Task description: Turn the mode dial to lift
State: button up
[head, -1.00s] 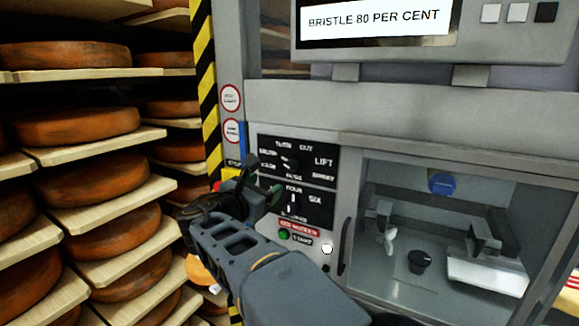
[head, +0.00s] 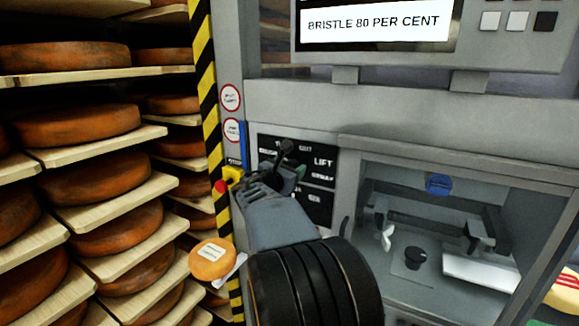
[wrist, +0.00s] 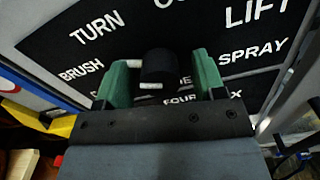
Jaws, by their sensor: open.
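The mode dial (wrist: 158,66) is a round black knob on a black panel, seen in the wrist view. White labels ring it: TURN, BRUSH, SPRAY and LIFT (wrist: 257,12), with LIFT at the upper right. Short white marks show at the knob's left and lower edges; I cannot tell its exact setting. My gripper (wrist: 162,80) is open, its two green fingers on either side of the knob, with gaps visible. In the head view my gripper (head: 286,170) covers the dial, while the LIFT label (head: 323,161) stays visible to its right.
A lower dial panel (head: 320,207) is mostly hidden by my arm. A red button on a yellow base (head: 232,176) is close on the left. A glazed cabinet (head: 450,190) is to the right. Shelves of cheese wheels (head: 80,125) fill the left. A display (head: 375,22) reads BRISTLE 80 PER CENT.

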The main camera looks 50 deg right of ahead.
jog(key=c, duration=0.9)
jog(key=shift+f+b, duration=0.1)
jog(key=shift+b, duration=0.25)
